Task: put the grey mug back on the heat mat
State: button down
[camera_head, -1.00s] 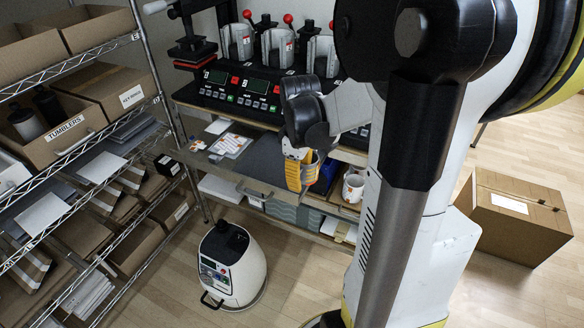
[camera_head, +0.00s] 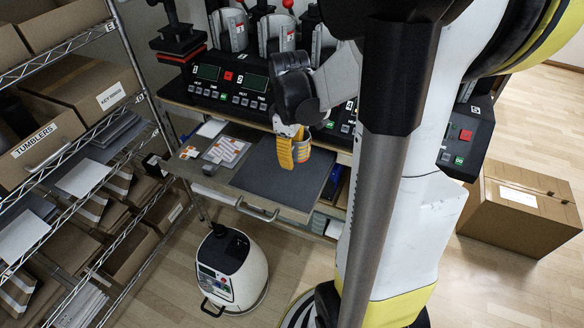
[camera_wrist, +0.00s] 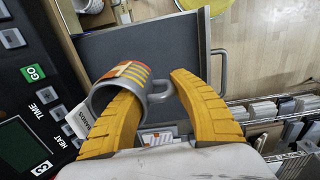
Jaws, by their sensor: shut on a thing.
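The grey mug (camera_wrist: 126,84), with orange and yellow stripes, is held by my gripper (camera_wrist: 155,85). It is tilted on its side in the wrist view, its handle towards the right finger and its opening partly covered by the left finger. In the head view the mug (camera_head: 303,147) is partly hidden behind the yellow fingers of my gripper (camera_head: 292,148). The flat dark grey heat mat (camera_head: 262,178) lies on a pulled-out shelf and is bare; it also shows in the wrist view (camera_wrist: 150,45). The mug appears above its rear right part; the height gap is unclear.
The mug press control panel (camera_head: 225,88) stands close behind the mat. Printed sheets (camera_head: 226,150) lie left of the mat. The shelf has a front handle (camera_head: 257,212). Wire shelving (camera_head: 130,150) stands at left, a white wheeled unit (camera_head: 232,265) on the floor, a carton (camera_head: 520,205) at right.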

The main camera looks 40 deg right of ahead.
jog(key=b, duration=0.2)
send_over(292, 187)
notch_tip(292, 187, down, 5)
jog(key=shift+s+a, duration=0.1)
jog(key=shift+a, duration=0.05)
notch_tip(292, 187, down, 4)
jog(key=shift+f+b, duration=0.25)
jog(key=shift+b, duration=0.2)
jog(key=shift+r, duration=0.1)
jog(key=c, duration=1.1)
grip_release()
jog(key=shift+c, duration=0.2)
